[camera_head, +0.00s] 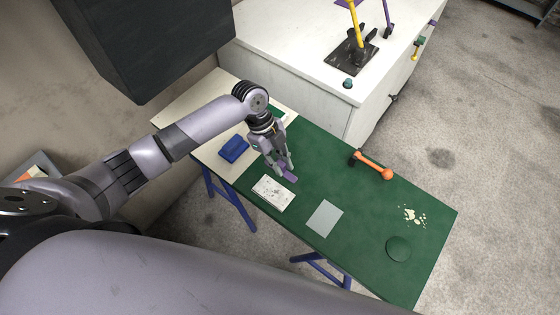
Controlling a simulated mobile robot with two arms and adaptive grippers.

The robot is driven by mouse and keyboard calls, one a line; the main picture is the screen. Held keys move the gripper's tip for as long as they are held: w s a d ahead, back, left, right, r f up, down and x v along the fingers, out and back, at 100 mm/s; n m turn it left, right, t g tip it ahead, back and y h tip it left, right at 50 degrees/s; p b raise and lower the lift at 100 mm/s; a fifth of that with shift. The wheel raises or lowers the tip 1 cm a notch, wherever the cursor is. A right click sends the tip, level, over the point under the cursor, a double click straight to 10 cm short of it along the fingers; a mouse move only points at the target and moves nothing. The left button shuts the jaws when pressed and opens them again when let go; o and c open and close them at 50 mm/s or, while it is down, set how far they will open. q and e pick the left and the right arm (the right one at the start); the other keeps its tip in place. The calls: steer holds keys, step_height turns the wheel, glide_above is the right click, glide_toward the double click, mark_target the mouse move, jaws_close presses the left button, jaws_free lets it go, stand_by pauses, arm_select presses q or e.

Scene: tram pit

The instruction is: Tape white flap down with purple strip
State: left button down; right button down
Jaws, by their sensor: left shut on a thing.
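My left gripper (283,172) is over the green-topped table, shut on a small purple strip (290,177). The strip sticks out from the fingertips just above and to the right of a white rectangular piece with dark marks (272,193), which looks like the white flap. Whether the strip touches the white piece or the table I cannot tell. My right gripper is not in view.
The table (340,180) also bears a blue block (234,148), a pale grey sheet (324,217), an orange-handled tool (375,167), a dark green disc (398,248) and cream crumbs (414,216). A white cabinet (290,70) stands behind. A dark box (150,40) hangs upper left.

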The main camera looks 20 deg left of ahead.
arm_select(q)
steer(key=shift+f+b, duration=3)
steer(key=shift+f, duration=1.15)
steer(key=shift+f, duration=0.15)
steer(key=c, duration=1.5)
jaws_free()
steer(key=shift+o, duration=0.2)
steer(key=v, duration=1.2)
steer(key=shift+w, duration=0.1)
